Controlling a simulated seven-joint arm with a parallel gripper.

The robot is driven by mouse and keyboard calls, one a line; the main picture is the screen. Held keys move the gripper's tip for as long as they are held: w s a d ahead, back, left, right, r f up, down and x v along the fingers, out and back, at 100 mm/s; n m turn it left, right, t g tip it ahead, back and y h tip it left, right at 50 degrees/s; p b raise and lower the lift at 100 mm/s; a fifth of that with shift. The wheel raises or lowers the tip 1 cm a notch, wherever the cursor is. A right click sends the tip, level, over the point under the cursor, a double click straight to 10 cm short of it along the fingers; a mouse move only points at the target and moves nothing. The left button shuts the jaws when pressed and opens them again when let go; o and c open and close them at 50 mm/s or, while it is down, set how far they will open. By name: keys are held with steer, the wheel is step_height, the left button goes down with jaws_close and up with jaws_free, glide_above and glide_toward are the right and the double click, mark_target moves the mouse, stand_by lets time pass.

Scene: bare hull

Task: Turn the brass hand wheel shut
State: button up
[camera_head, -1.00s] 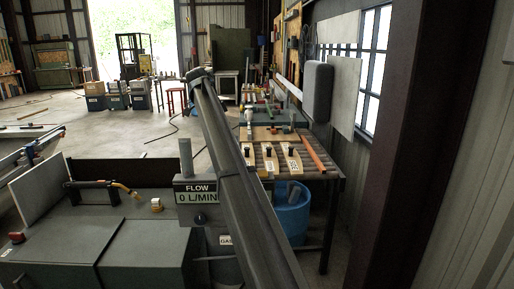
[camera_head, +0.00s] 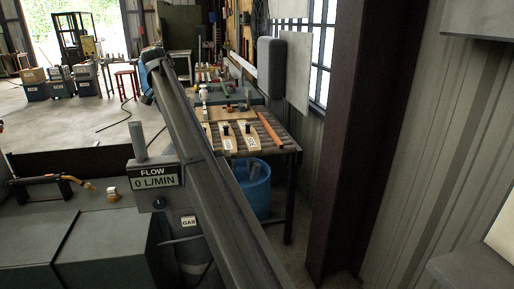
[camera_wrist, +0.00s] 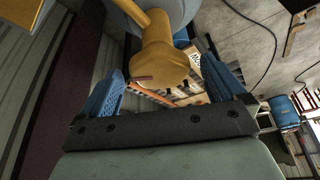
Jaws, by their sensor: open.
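In the wrist view, a smooth brass-coloured piece (camera_wrist: 165,62) with a rounded end stands between the two blue fingers of my gripper (camera_wrist: 163,68). An arm of the same colour runs up to the left, and a grey rounded body (camera_wrist: 180,8) is behind it. I cannot tell whether this is the hand wheel or the valve body. My fingers are apart, with gaps on both sides. In the head view, my arm reaches away to the upper left and its blue-tipped end (camera_head: 148,68) is small. No hand wheel can be made out there.
A flow display (camera_head: 155,178) reads 0 L/MIN, above a GAS label (camera_head: 188,221). A roller bench (camera_head: 270,146) with labelled boards stands right of my arm, a blue drum (camera_head: 252,190) under it. A dark steel column (camera_head: 355,140) rises at right.

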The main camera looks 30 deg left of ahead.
steer(key=n+y, duration=0.1)
steer(key=n, duration=0.2)
steer(key=n+g+y, duration=0.1)
steer(key=n, duration=0.3)
steer(key=shift+w+d+g, duration=0.15)
steer(key=shift+d+g, duration=0.05)
steer(key=shift+g, duration=0.1)
steer(key=shift+r+n, duration=0.2)
steer(key=shift+n, duration=0.2)
steer(key=v, duration=1.4)
steer(key=w+d+f+m, duration=0.1)
steer(key=w+d+f, duration=0.4)
steer(key=f, duration=0.3)
steer(key=w+d+f+m, duration=0.1)
steer(key=w+d+f, duration=0.5)
steer(key=d+f, duration=0.2)
steer(key=w+d+f+h, duration=0.1)
steer(key=w+d+f, duration=0.4)
steer(key=f, duration=0.5)
steer(key=shift+w+d+f+m, duration=0.25)
steer(key=shift+w+d+m, duration=0.15)
steer(key=shift+d, duration=0.65)
